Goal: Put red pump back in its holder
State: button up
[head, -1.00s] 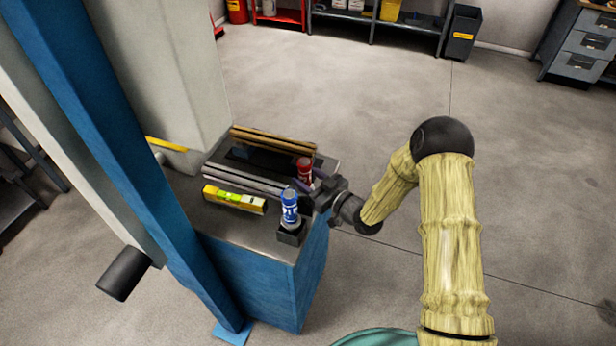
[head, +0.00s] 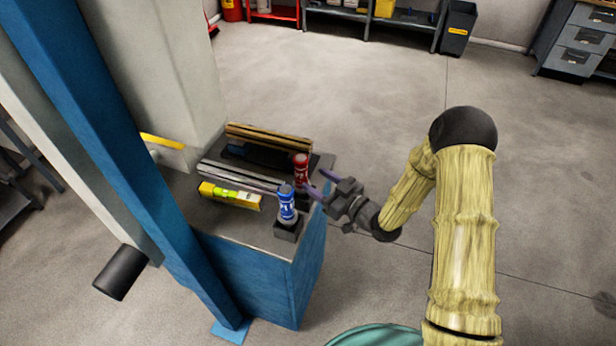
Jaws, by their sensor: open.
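The red pump (head: 301,169) stands upright near the right edge of the blue cabinet's top, behind the blue pump. Its lower end is partly hidden, and I cannot tell fully how it sits in a holder. My gripper (head: 322,186) is open just right of the red pump, its fingers pointing left toward it with nothing between them. The blue pump (head: 287,204) stands upright in a dark square holder (head: 288,231) at the front corner of the top.
The blue cabinet (head: 262,277) carries a yellow level (head: 230,196), grey bars (head: 240,176) and wooden strips (head: 268,138). A blue post (head: 110,150) and a pale column (head: 160,70) stand at the left. The floor to the right is clear.

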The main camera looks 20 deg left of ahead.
jog(key=b+v, duration=0.1)
jog(key=v, duration=0.5)
jog(key=shift+w, duration=0.1)
dwell(0.5)
jog(key=d+r+m+h, duration=0.2)
jog(key=d+m+h, duration=0.4)
jog(key=d+h, duration=0.85)
jog(key=s+d+r+m+g, duration=0.2)
jog(key=s+d+m, duration=0.1)
jog(key=s, duration=0.4)
jog(key=s+d+r+m+g+h, duration=0.1)
jog(key=s+d+r+m+g, duration=0.2)
jog(key=s+d, duration=0.2)
jog(key=shift+s+r+m+g, duration=0.25)
jog(key=shift+s+m+g, duration=0.05)
jog(key=shift+s, duration=0.95)
jog(key=shift+h, duration=0.25)
